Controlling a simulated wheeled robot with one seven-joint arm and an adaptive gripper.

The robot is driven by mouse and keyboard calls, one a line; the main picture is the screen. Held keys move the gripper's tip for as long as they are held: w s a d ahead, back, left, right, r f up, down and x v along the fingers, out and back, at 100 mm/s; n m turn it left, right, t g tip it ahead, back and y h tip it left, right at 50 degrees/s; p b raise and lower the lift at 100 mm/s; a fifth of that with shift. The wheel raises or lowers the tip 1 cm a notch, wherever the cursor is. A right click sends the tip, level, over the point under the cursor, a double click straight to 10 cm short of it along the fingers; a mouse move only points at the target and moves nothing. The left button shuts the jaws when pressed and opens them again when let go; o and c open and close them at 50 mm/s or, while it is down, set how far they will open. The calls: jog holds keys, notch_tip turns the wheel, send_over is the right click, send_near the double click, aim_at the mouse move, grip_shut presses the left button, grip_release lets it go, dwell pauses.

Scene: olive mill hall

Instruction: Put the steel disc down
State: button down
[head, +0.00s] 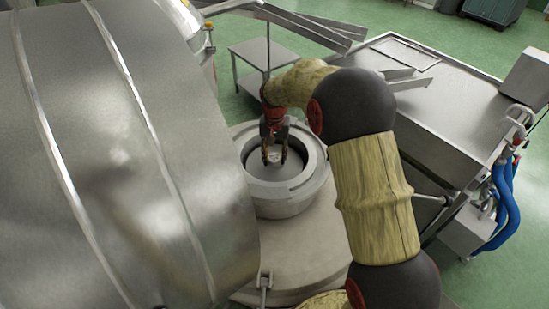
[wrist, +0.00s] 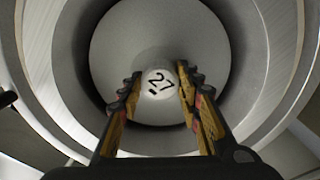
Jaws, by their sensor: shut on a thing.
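The steel disc (wrist: 160,40) is a round, plain grey plate with a pale round knob (wrist: 158,83) at its middle, marked with a dark "27". In the head view the disc (head: 284,188) shows inside a thick round steel ring (head: 314,180), partly hidden by my gripper. My gripper (head: 273,158) points down into the ring's opening, and its fingers are shut on the knob. In the wrist view the fingers (wrist: 159,92) stand on both sides of the knob. A dark gap runs around the disc within the ring. I cannot tell whether the disc touches anything beneath it.
A large steel drum (head: 115,150) stands close on the left. A long steel machine with a flat top (head: 440,105) stands on the right, with blue hoses (head: 508,195). A small steel table (head: 250,55) stands behind. Green floor (head: 400,18) is open at the back.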

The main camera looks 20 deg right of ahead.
jog(key=shift+w+f, duration=0.15)
jog(key=shift+f, duration=0.45)
jog(key=shift+f+b, duration=0.35)
jog(key=shift+f, duration=0.2)
jog(key=c, duration=1.3)
grip_release()
jog(key=shift+c, duration=0.2)
jog(key=shift+o, duration=0.5)
